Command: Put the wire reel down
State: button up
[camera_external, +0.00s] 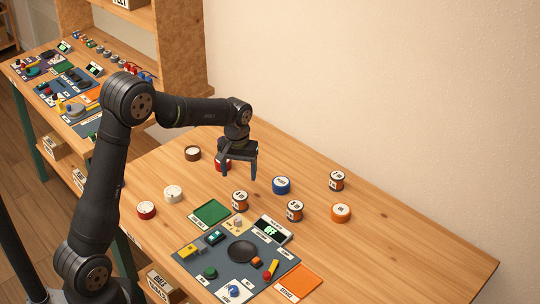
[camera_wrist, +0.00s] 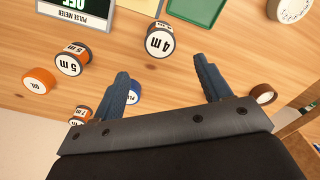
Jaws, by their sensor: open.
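Several wire reels with black rims and white labels stand on the wooden table. The 4 m reel (camera_external: 239,202) is nearest my gripper and also shows in the wrist view (camera_wrist: 160,41). The 5 m reel (camera_external: 294,211) is to its right, and it shows in the wrist view too (camera_wrist: 72,58). A third reel (camera_external: 336,181) is farther right; its label is too small to read. My gripper (camera_external: 239,174) is open above the table, just behind the 4 m reel in the outside view. In the wrist view nothing is between its fingers (camera_wrist: 166,80).
A blue tub (camera_external: 281,186), an orange oil tub (camera_external: 341,214), white (camera_external: 173,194), red (camera_external: 146,211) and brown (camera_external: 192,154) round pieces stand around. Another red piece is partly hidden behind my gripper. A green tray (camera_external: 212,213) and grey panel (camera_external: 213,268) are in front. The right table side is clear.

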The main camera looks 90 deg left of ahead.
jog(key=shift+r, duration=0.3)
jog(key=n+t+h, duration=0.7)
jog(key=n+t, duration=0.4)
jog(key=n, duration=0.2)
send_near(247, 204)
jog(key=shift+h, duration=0.3)
jog(key=x, duration=0.9)
jog(key=shift+a+f, duration=0.1)
jog(key=shift+f, duration=0.15)
jog(key=c, duration=1.2)
jog(key=shift+r, duration=0.1)
